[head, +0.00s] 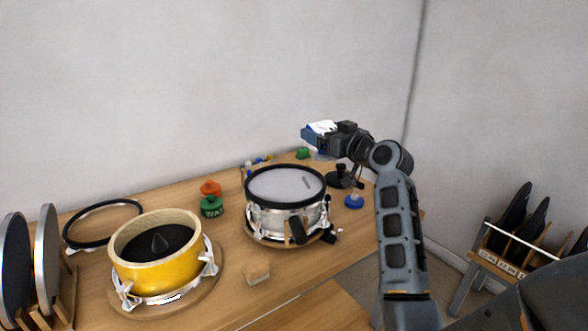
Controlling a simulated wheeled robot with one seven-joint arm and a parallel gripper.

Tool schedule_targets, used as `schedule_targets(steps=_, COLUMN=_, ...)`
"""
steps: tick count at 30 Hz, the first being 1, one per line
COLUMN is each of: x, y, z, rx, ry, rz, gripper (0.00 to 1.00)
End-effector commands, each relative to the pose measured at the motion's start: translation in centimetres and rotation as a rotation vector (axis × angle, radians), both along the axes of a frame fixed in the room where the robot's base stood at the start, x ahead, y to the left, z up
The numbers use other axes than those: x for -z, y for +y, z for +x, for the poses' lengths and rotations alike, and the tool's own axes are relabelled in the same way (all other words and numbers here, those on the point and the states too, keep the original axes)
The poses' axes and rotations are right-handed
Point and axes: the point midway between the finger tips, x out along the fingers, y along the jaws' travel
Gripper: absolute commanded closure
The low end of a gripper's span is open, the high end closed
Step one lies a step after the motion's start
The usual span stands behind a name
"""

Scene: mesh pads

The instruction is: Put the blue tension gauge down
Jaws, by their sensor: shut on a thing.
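My gripper (334,137) is raised above the back right of the workbench, pointing left. It is shut on a blue piece with a white part, which I take to be the blue tension gauge (309,136). The gauge is held in the air, clear of the bench top (230,262). The fingertips and the exact grip are too small to make out. A separate small blue round piece (354,202) sits on the bench to the right of the silver snare drum (286,204).
A yellow drum shell (160,273) stands front left, with a black hoop (84,225) behind it. Orange (210,188) and green (212,207) pieces stand between the drums. A wooden block (257,273) lies in front. A slotted rack (500,247) stands right.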

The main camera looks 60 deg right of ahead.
Motion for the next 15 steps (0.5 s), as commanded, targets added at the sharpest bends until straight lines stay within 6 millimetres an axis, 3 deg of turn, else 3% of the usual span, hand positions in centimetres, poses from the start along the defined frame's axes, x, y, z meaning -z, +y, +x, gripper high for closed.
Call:
schedule_targets(steps=7, x=2.6, y=3.6, z=3.3, rx=-0.003, ry=0.000, rz=0.000, gripper=0.72)
schedule_targets(steps=15, x=4.0, y=4.9, z=4.6, rx=0.000, ry=-0.003, rz=-0.002, gripper=0.72)
